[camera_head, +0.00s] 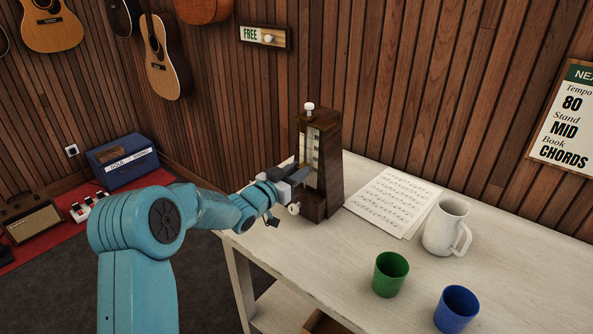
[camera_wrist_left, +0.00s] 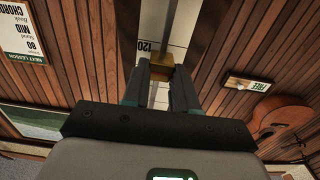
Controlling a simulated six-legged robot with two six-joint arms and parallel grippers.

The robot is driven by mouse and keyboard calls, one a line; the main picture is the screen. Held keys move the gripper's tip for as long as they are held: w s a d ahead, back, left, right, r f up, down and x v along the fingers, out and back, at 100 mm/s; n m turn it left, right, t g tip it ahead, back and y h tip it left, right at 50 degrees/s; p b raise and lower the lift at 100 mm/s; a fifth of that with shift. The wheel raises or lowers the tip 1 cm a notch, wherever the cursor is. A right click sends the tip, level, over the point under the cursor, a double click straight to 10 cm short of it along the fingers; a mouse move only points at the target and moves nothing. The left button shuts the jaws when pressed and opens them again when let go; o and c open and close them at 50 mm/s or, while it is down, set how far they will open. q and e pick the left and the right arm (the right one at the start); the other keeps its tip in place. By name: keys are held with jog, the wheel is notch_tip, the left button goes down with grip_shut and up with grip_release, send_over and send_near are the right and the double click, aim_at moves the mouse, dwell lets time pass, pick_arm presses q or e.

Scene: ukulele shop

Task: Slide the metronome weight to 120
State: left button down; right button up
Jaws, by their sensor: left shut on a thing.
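The dark wooden metronome (camera_head: 331,160) stands upright near the table's left end, with a pale scale on its front and a white knob (camera_head: 309,106) on top. My left gripper (camera_head: 298,177) reaches its front from the left. In the left wrist view, the gripper (camera_wrist_left: 162,75) is shut on the brass-coloured weight (camera_wrist_left: 163,61) on the metronome's rod. This view is upside down. A "120" mark (camera_wrist_left: 146,46) shows on the scale beside the rod, close to the weight. Whether the weight lines up exactly with it I cannot tell. My right gripper is not in view.
Sheet music (camera_head: 393,199) lies right of the metronome on the pale table (camera_head: 330,270). A white mug (camera_head: 444,228), a green cup (camera_head: 390,274) and a blue cup (camera_head: 456,309) stand further right. A wall card (camera_head: 567,127) reads Tempo 80, Stand MID, Book CHORDS.

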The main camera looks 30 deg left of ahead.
pick_arm(q)
jog(key=shift+f, duration=0.95)
jog(key=shift+r, duration=0.15)
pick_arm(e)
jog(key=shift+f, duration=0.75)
pick_arm(q)
jog(key=c, duration=0.9)
grip_release()
jog(key=shift+s+r, duration=0.1)
jog(key=shift+s, duration=0.05)
jog(key=s, duration=0.5)
jog(key=s+a+b, duration=0.1)
jog(key=s, duration=0.4)
jog(key=s+b, duration=0.1)
jog(key=s, duration=0.5)
jog(key=shift+s+a, duration=0.1)
jog(key=shift+a, duration=0.05)
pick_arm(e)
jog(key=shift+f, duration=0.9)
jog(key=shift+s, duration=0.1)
